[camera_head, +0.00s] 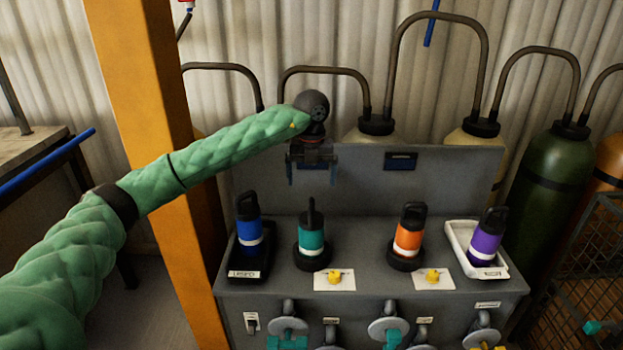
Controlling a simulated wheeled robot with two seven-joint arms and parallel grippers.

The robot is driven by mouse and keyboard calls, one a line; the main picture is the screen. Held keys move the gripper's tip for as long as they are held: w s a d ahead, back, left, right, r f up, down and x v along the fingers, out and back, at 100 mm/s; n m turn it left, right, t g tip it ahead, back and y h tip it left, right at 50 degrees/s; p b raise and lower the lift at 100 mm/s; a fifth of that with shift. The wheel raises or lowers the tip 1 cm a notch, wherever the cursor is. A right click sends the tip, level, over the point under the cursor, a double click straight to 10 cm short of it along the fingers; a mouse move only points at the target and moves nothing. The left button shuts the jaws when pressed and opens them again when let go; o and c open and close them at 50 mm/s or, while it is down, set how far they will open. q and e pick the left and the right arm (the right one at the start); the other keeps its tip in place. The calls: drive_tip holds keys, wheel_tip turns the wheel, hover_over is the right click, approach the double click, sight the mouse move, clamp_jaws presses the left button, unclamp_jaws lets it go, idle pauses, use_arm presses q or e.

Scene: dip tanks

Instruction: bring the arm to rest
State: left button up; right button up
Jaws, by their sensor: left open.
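My left arm, in a green quilted sleeve, reaches in from the left across the picture. My left gripper (312,175) hangs at its end, pointing down, in front of the grey back panel of the bench (440,190). It is open, with nothing seen between its fingers. It is above the teal canister (312,238) and apart from it. My right gripper is not in the picture.
A blue canister (248,230) stands in a black tray (262,272), an orange canister (408,238) in a black ring, a purple canister (486,240) in a white tray (458,240). A yellow post (150,120) stands beside my arm. Gas cylinders (545,190) stand behind.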

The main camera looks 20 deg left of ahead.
use_arm(q)
drive_tip(key=shift+r, duration=0.35)
